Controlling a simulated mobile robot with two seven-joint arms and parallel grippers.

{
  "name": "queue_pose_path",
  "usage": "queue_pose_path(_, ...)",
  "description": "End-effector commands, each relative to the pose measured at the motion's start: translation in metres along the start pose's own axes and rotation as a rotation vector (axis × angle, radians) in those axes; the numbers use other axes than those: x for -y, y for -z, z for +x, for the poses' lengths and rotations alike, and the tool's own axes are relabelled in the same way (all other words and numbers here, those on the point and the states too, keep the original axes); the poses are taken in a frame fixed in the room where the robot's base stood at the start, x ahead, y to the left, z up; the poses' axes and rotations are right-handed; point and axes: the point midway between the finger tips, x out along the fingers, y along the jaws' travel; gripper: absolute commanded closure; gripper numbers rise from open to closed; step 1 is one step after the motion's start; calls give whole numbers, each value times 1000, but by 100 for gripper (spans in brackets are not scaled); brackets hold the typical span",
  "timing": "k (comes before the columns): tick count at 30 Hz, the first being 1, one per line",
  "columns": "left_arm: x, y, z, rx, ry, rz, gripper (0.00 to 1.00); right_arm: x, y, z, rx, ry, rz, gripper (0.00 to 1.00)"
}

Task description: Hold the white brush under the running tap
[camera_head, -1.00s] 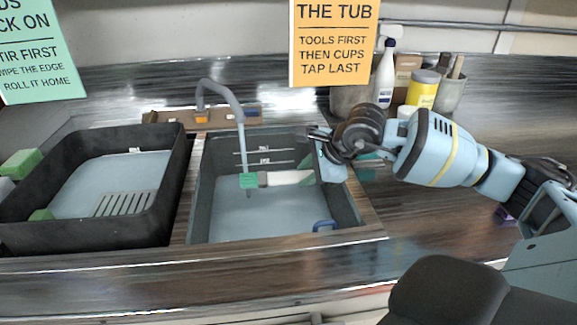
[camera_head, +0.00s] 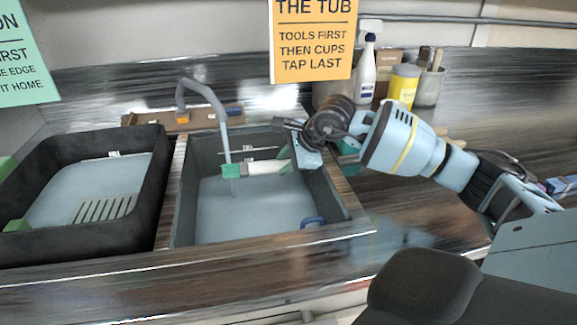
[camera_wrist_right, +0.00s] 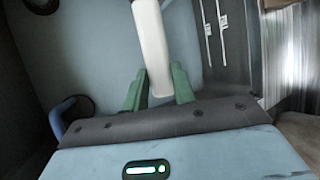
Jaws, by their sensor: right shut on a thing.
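The white brush (camera_head: 267,167) lies roughly level over the right basin, its green head (camera_head: 231,171) at the left end. My right gripper (camera_head: 290,160) is shut on the other end of its white handle. In the right wrist view, the green fingers (camera_wrist_right: 160,92) close around the white handle (camera_wrist_right: 152,45); the brush head is out of that view. My left gripper is out of view.
The basin (camera_head: 183,205) has a grey floor and a blue looped thing (camera_head: 313,221) at its front right. A black tray (camera_head: 150,205) with a slotted grate stands left. A spray bottle (camera_head: 366,75), yellow-labelled tub (camera_head: 403,85) and tool pot (camera_head: 430,85) stand behind my right arm.

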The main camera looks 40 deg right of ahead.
Motion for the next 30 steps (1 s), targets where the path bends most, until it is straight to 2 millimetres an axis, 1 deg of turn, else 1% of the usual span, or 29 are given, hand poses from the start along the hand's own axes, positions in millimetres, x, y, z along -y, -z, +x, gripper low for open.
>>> queue_pose_path(15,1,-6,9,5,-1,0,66,34,8,29,1,0,2,100)
queue_pose_path(30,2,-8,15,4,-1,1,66,65,15,52,1,1,2,100)
